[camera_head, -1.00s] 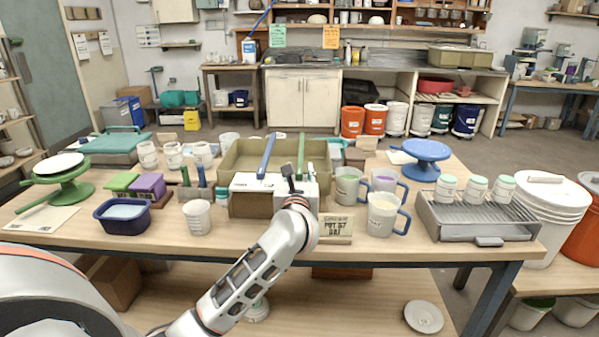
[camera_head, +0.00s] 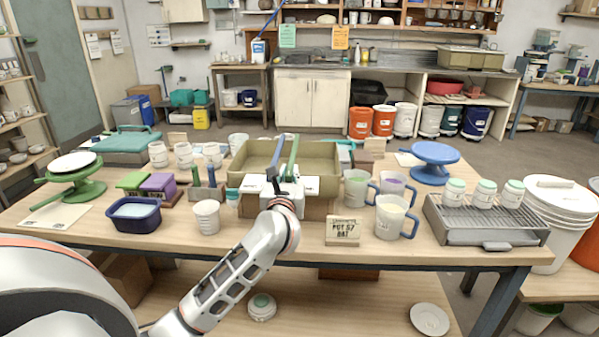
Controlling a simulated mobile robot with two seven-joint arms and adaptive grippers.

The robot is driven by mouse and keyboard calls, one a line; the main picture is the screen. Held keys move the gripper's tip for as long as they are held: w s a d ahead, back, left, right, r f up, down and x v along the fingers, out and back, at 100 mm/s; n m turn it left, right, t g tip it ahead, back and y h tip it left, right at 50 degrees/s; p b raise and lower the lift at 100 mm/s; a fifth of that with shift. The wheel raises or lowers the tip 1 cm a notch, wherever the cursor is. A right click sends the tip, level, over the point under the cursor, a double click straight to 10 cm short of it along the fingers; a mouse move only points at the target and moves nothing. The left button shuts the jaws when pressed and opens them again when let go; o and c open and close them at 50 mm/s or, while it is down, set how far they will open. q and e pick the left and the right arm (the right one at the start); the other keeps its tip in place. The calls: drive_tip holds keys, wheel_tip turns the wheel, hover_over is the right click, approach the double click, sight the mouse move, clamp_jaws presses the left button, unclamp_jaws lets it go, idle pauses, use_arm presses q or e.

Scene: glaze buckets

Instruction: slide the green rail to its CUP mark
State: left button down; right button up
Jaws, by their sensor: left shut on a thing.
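The green rail (camera_head: 292,157) lies front to back across the beige basin (camera_head: 240,160), close beside the blue rail (camera_head: 275,157) on its right. Their near ends almost meet; I cannot tell whether they touch. My left gripper (camera_head: 285,182) is at the near end of the green rail, over the basin's front edge, and is shut on it. The gripper body hides its fingers and part of that edge. White label strips (camera_head: 310,184) show on the front edge, but their marks are too small to read. My right gripper is not in view.
Mugs, including a white one with a blue handle (camera_head: 391,217), stand right of the basin behind a "POT 57" sign (camera_head: 342,231). A white cup (camera_head: 206,217) and a dark blue tub (camera_head: 134,214) stand left. A wire-rack tray (camera_head: 480,222) is at right.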

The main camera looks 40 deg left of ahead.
use_arm(q)
drive_tip(key=c, duration=2)
unclamp_jaws()
drive_tip(key=shift+w+d, duration=0.1)
drive_tip(key=shift+d, duration=0.1)
